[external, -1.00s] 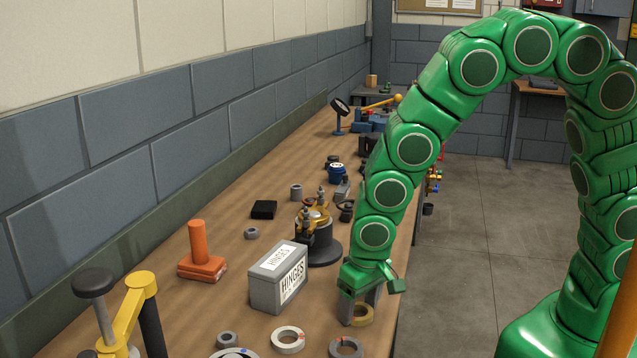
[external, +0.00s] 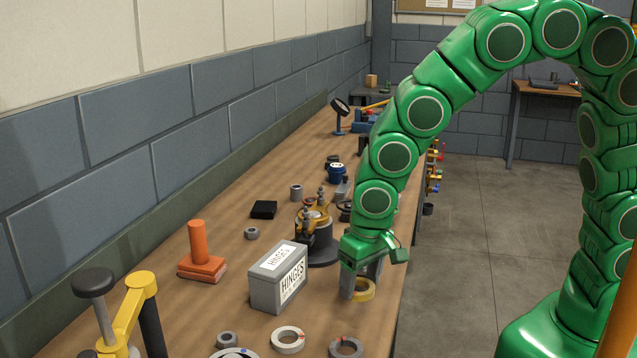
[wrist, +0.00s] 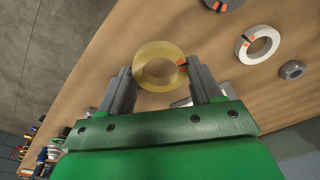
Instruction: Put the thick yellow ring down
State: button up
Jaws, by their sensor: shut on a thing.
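The thick yellow ring (wrist: 141,74) is between the two fingers of my gripper (wrist: 160,78) in the wrist view. It has a dark and red mark on its right side. My gripper (external: 363,285) is shut on the ring, which shows at the fingertips in the external view (external: 366,291). The ring is low over the workbench (external: 375,315) near its right edge, to the right of the grey HINGES box. I cannot tell whether its underside touches the wood.
The grey HINGES box (external: 278,278) stands just left of my gripper. A white ring (external: 276,341), a dark grey ring (external: 333,347) and a nut (external: 227,339) lie nearer the camera. A dark round stand (external: 322,247) is behind. Bare wood lies between.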

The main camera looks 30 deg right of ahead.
notch_tip(320, 180, up, 4)
jog(key=w+a, duration=0.1)
jog(key=n, duration=0.4)
send_over(171, 309)
jog(key=shift+y, duration=0.3)
jog(key=shift+s+d+f, duration=0.1)
jog(key=shift+d+f, duration=0.05)
jog(key=shift+f, duration=1.5)
jog(key=shift+s+d+f, duration=0.1)
jog(key=shift+d+f, duration=0.05)
jog(key=shift+f, duration=1.45)
jog(key=shift+w+a+f, duration=0.1)
jog(key=shift+a+f, duration=0.05)
jog(key=shift+a, duration=0.05)
jog(key=shift+f, duration=1.55)
jog(key=shift+f, duration=0.1)
jog(key=o, duration=1.1)
jog(key=shift+o, duration=0.2)
